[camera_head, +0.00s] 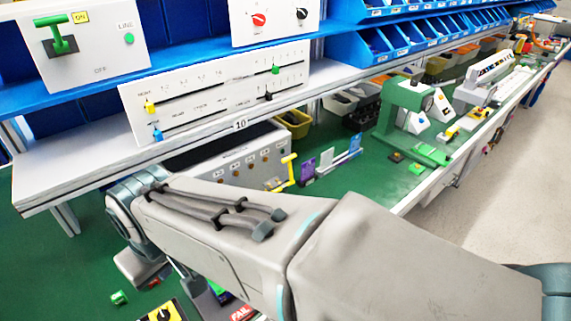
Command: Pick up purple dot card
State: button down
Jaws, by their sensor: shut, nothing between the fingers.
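A purple card (307,171) stands upright on the green bench top, in a row with a grey card (326,160) and a blue card (354,143). Any dot on it is too small to make out. My arm crosses the front of the view from the lower right to the left. My gripper (160,279) hangs below the wrist at lower left, partly hidden by my arm. It is shut and empty, well to the left of the purple card and apart from it.
A yellow lever (286,170) stands just left of the cards. A grey box with knobs (235,158) is behind my arm. A green press (402,112) stands to the right. A white slider panel (215,93) overhangs at the shelf. Small items lie at lower left.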

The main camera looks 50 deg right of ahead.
aim_at(308, 169)
jog(key=z, duration=1.95)
